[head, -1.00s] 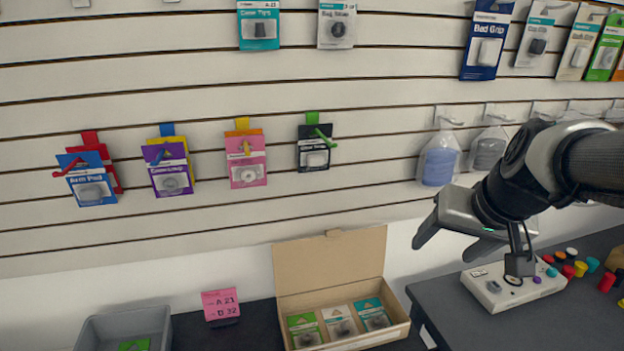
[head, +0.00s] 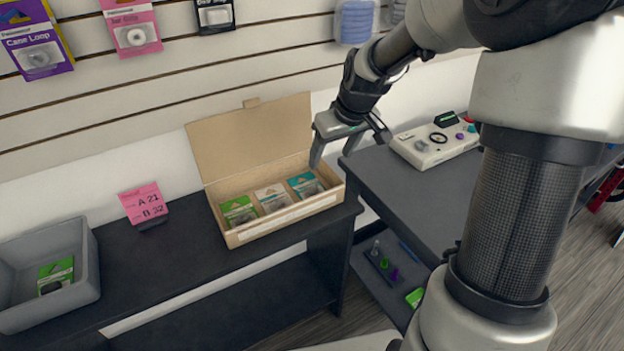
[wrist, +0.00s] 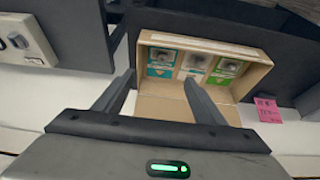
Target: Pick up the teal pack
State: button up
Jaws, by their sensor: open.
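The teal pack (head: 305,186) stands in an open cardboard box, at the right end of a row of three packs in the head view. In the wrist view the teal pack (wrist: 161,62) is at the left end of the row. My gripper (head: 347,150) is open and empty, above and to the right of the box. In the wrist view its two fingers (wrist: 158,88) point toward the box and stand apart from the packs. The box (head: 292,218) has its lid raised at the back.
A white pack (head: 271,197) and a green pack (head: 238,210) share the box. A grey bin (head: 85,262) and a pink sign (head: 144,203) are to the left. A control box (head: 432,146) sits on the right table (head: 420,195). Hanging packs line the slatted wall.

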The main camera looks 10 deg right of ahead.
jog(key=b, duration=0.3)
send_over(312, 185)
jog(key=s+d, duration=0.2)
jog(key=s, duration=0.1)
jog(key=f, duration=1.1)
jog(key=shift+s+a, duration=0.15)
jog(key=shift+a, duration=0.1)
jog(key=x, duration=0.2)
jog(key=b+x, duration=0.2)
jog(key=x, duration=0.1)
jog(key=shift+w+a, duration=0.35)
jog(key=shift+w, duration=0.15)
jog(key=c, duration=1.3)
jog(key=shift+o, duration=0.2)
notch_tip(312, 185, up, 10)
jog(key=p, duration=0.2)
jog(key=shift+p, duration=0.4)
